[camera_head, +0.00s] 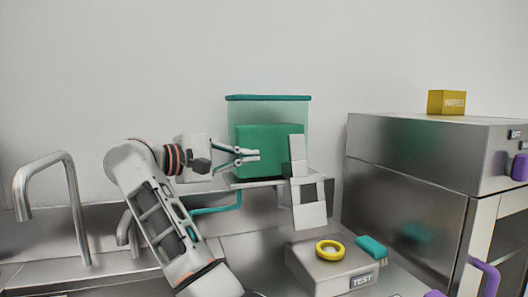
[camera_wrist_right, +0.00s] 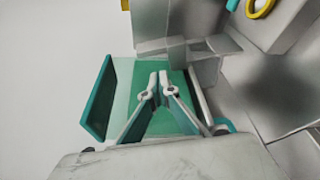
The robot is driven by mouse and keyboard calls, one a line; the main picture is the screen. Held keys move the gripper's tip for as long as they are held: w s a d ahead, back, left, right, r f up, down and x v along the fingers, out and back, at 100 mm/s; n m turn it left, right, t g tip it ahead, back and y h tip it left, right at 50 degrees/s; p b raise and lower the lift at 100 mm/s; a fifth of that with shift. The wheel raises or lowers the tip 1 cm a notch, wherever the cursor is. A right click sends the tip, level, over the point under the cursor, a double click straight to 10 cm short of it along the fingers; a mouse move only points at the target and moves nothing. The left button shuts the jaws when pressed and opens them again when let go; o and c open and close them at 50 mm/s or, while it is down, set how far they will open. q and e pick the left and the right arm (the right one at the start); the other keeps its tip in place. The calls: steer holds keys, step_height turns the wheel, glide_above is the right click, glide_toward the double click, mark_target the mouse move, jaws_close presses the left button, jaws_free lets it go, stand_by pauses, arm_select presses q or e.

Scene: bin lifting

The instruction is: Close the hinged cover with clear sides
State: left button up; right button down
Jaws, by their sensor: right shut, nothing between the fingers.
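The cover has clear sides (camera_head: 250,112) and a teal top edge (camera_head: 268,97). It stands around or behind a green block (camera_head: 262,148) on a metal platform (camera_head: 250,184); I cannot tell how far its hinge is turned. In the right wrist view its teal panel (camera_wrist_right: 98,100) is at the left, with the green block (camera_wrist_right: 138,114) beside it. My right gripper (camera_head: 258,155) is shut and empty, in front of the block at its left side in the head view. It also shows in the right wrist view (camera_wrist_right: 160,80). My left gripper is not in view.
Metal plates (camera_head: 310,214) stand at the platform's right. A grey TEST box (camera_head: 330,272) with a yellow ring (camera_head: 330,250) is in front. A steel cabinet (camera_head: 405,205) bounds the right, with a yellow block (camera_head: 446,102) on top. A tap (camera_head: 70,185) rises at the left.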

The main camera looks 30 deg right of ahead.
steer(key=d, duration=1)
steer(key=shift+w+f, duration=0.3)
steer(key=shift+w, duration=0.1)
